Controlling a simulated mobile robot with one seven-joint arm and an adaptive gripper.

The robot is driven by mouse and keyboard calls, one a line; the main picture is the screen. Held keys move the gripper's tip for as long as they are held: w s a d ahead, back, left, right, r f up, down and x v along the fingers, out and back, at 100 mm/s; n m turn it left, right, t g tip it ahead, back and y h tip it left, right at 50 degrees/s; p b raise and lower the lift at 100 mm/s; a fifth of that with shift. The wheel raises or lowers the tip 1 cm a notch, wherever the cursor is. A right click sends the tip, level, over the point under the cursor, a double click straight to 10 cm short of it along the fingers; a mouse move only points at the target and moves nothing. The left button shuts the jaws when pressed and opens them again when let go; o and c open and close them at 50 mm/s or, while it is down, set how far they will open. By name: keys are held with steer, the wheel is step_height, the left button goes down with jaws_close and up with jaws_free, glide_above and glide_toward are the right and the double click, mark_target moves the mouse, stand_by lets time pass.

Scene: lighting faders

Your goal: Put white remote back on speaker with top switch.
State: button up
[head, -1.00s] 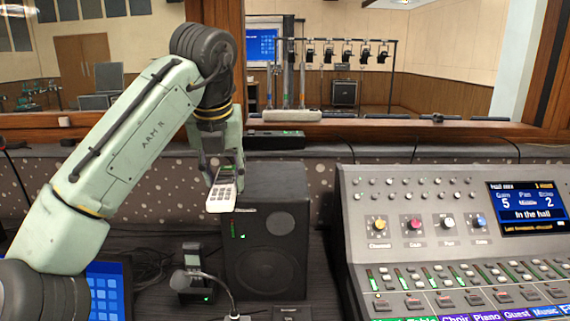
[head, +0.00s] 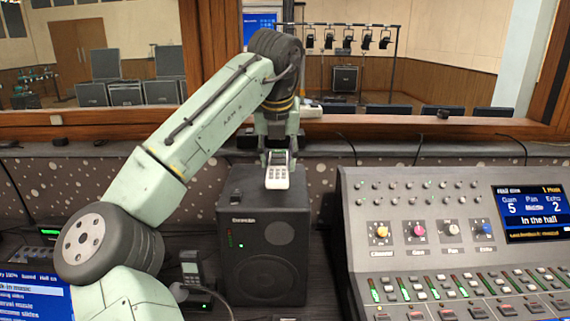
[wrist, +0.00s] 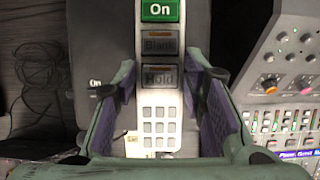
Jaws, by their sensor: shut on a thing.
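The white remote (head: 278,178) is between the fingers of my gripper (head: 278,160), over the top of the black speaker (head: 267,262). In the wrist view the remote (wrist: 160,129) lies between both fingers (wrist: 160,95), with its white keypad near me and a green "On" key above grey "Blank" and "Hold" keys. The speaker's grey top (wrist: 99,45) is behind it, with small white "On" lettering left of the remote. I cannot tell whether the remote touches the speaker top.
A mixing console (head: 440,215) stands right of the speaker. A dark handset (head: 191,270) stands at the speaker's left, and a lit blue screen (head: 30,292) is at lower left. The window ledge (head: 400,128) runs behind the speaker.

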mark_target(285, 161)
steer(key=shift+w+d, duration=0.15)
steer(key=shift+d, duration=0.1)
steer(key=shift+w+d+f+p, duration=0.1)
steer(key=shift+d+f+p, duration=0.1)
steer(key=shift+f, duration=0.4)
steer(key=shift+w+d+f+p, duration=0.15)
steer(key=shift+f+p, duration=0.1)
steer(key=shift+f, duration=0.4)
steer(key=shift+w+d+f+p, duration=0.1)
steer(key=shift+d+f+p, duration=0.1)
steer(key=shift+f, duration=0.4)
steer(key=shift+f, duration=0.2)
steer(key=o, duration=1.4)
steer(key=b+v, duration=0.1)
steer(key=v, duration=1.1)
steer(key=shift+s+r, duration=0.1)
steer(key=shift+r, duration=0.1)
